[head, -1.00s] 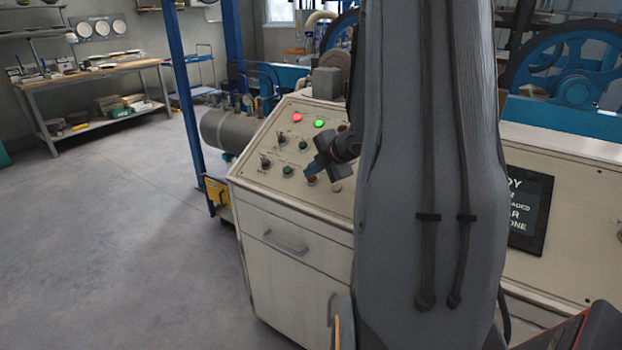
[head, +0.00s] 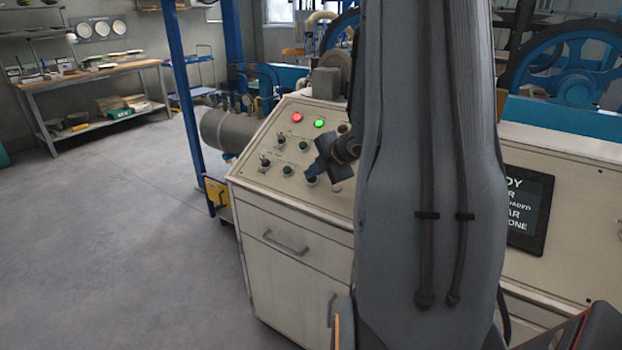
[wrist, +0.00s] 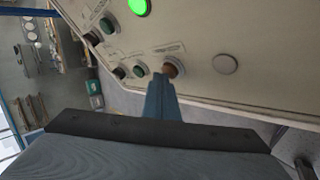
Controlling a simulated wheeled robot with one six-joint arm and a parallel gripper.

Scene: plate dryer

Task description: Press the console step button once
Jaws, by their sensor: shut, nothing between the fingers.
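The cream console (head: 300,240) has a sloped panel of buttons and switches, with a lit red button (head: 297,117) and a lit green button (head: 320,123). My gripper (head: 312,172) is shut and empty, low over the panel. In the wrist view its blue fingers (wrist: 160,90) end at a brown round button (wrist: 172,69), overlapping its lower edge; I cannot tell whether they touch. A pale grey round button (wrist: 225,64) lies to its right, and dark green buttons (wrist: 139,70) to its left. The labels are too small to read, so I cannot tell which button is step.
A dark display screen (head: 524,208) sits on the console's right part. My arm hides the middle of the console. A blue post (head: 185,100) and a grey cylinder (head: 225,130) stand behind it to the left. The floor at left is clear up to a workbench (head: 85,75).

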